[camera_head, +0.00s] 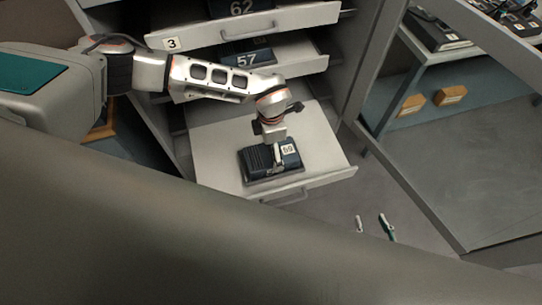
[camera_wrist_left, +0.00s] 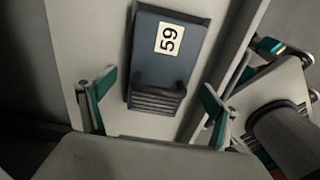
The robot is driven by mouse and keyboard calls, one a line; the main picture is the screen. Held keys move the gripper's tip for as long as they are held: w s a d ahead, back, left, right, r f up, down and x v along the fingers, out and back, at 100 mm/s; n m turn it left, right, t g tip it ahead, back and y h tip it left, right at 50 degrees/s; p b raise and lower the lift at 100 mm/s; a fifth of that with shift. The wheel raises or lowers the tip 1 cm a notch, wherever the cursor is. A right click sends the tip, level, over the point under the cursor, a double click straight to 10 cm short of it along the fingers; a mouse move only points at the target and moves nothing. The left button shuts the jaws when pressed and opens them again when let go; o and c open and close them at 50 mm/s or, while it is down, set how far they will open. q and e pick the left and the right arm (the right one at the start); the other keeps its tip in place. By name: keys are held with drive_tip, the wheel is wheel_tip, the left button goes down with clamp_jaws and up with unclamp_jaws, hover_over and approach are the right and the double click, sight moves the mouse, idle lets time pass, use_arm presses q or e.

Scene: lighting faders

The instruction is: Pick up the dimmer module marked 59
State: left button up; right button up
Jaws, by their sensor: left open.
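The dimmer module marked 59 (camera_head: 258,161) is a dark blue-grey block with a white label and a ribbed end. It lies in the open lower drawer (camera_head: 222,150). My left gripper (camera_head: 276,152) is over it, pointing down. In the left wrist view the module (camera_wrist_left: 165,68) shows between the two spread teal-padded fingers of the left gripper (camera_wrist_left: 157,86), its ribbed end nearest the palm. I cannot tell whether the fingers touch it. My right gripper (camera_head: 373,222) shows only its two fingertips, apart with floor between them, beyond a large grey part.
Drawers above hold modules marked 57 (camera_head: 247,60) and 62 (camera_head: 241,8). The drawer labelled 3 (camera_head: 247,28) is also pulled out. A bench (camera_head: 440,62) with devices stands at the right, with orange-brown blocks (camera_head: 450,95) below. Floor (camera_head: 335,195) is clear right of the lower drawer.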

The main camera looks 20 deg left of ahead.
use_arm(q)
drive_tip(key=shift+f, duration=1.55)
drive_tip(key=shift+c, duration=0.4)
drive_tip(key=c, duration=1.9)
drive_tip(key=shift+r, duration=0.1)
drive_tip(key=shift+c, duration=0.3)
